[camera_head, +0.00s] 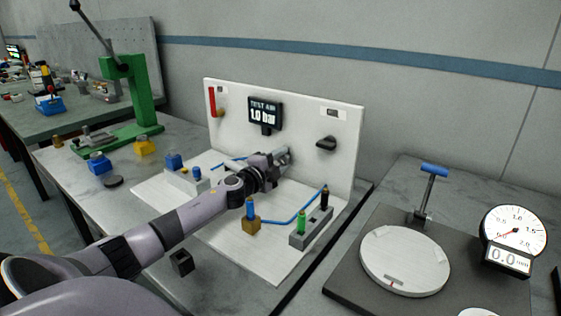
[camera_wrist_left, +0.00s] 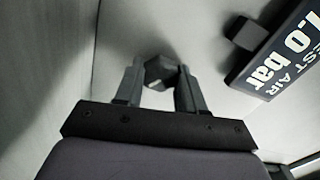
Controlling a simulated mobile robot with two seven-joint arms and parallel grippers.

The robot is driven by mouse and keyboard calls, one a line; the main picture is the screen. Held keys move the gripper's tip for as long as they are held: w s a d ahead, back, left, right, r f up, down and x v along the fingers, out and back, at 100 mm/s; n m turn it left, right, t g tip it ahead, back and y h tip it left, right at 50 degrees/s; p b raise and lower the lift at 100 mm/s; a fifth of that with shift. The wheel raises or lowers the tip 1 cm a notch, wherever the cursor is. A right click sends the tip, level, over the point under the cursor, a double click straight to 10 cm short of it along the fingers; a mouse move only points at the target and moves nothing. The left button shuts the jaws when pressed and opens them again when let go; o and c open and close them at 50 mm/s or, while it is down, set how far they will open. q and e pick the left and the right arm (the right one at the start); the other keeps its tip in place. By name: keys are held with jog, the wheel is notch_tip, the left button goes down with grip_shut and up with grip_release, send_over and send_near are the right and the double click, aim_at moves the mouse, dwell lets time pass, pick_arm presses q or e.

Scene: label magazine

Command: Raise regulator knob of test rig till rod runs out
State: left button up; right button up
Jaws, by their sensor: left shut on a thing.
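The test rig is a white base with an upright white panel (camera_head: 340,165). Its display (camera_head: 265,112) reads "TEST AIR 1.0 bar" and also shows in the left wrist view (camera_wrist_left: 283,52). My left gripper (camera_head: 282,158) reaches the panel below and right of the display. In the left wrist view its fingers (camera_wrist_left: 160,88) are shut on a dark faceted regulator knob (camera_wrist_left: 160,68) on the panel. The gripper mostly hides the knob in the head view. I cannot make out the rod for certain. My right gripper is in neither view.
A black handle (camera_head: 326,143) sits on the panel right of my gripper. Blue hoses, a brass block (camera_head: 250,224) and a grey block (camera_head: 312,225) with green and black parts are on the base. A green press (camera_head: 137,95) stands left; a dial gauge (camera_head: 514,232) stands right.

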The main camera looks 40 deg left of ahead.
pick_arm(q)
jog(key=o, duration=1)
jog(key=shift+o, duration=0.2)
jog(key=shift+s, duration=0.1)
jog(key=shift+s+d, duration=0.2)
jog(key=shift+s, duration=1.55)
jog(key=shift+s+d, duration=0.15)
jog(key=shift+s, duration=1.6)
